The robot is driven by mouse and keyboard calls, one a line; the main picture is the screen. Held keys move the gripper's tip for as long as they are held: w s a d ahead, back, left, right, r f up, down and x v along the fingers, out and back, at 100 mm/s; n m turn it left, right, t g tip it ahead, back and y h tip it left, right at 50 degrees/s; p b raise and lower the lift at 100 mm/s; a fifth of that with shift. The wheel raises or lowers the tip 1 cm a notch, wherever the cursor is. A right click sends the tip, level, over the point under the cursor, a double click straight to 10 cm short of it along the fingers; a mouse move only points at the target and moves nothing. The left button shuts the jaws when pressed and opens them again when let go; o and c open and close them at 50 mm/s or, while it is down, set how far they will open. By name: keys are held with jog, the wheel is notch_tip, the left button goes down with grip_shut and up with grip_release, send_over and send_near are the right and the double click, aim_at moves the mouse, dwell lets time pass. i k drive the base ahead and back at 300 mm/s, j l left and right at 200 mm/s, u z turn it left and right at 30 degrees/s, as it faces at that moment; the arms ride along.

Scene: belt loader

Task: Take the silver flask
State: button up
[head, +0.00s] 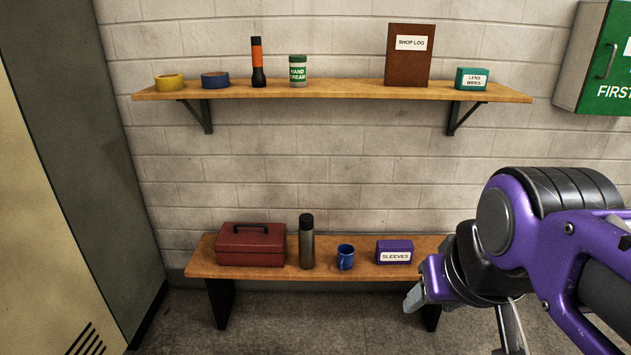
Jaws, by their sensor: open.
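The silver flask (307,246) stands upright on the wooden bench (360,271) in the head view. It has a grey body and a black cap. A dark red toolbox (250,246) is close on its left and a blue mug (345,257) is on its right. My gripper (412,300) is at the lower right, in front of the bench's right end and well to the right of the flask. Its jaws are open and I see nothing in them. My arm hides the right end of the bench.
A purple SLEEVES box (394,252) sits right of the mug. The wall shelf (330,90) above holds tapes, a flashlight (257,63), hand cream (298,71), a shop log (408,55) and lens wipes (472,79). A locker (50,220) stands left. The floor before the bench is clear.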

aim_at(306, 229)
jog(key=u, duration=0.45)
jog(key=i+l+u, duration=0.1)
jog(key=i+u, duration=0.2)
jog(key=u, duration=0.15)
jog(key=i+l+u, duration=0.25)
jog(key=u, duration=0.25)
jog(key=i+l+u, duration=0.1)
jog(key=i+l, duration=0.15)
jog(key=i+l+u, duration=0.15)
jog(key=l, duration=0.3)
jog(key=i+z, duration=0.2)
jog(key=i+l+u, duration=0.2)
jog(key=l, duration=0.2)
jog(key=k, duration=0.05)
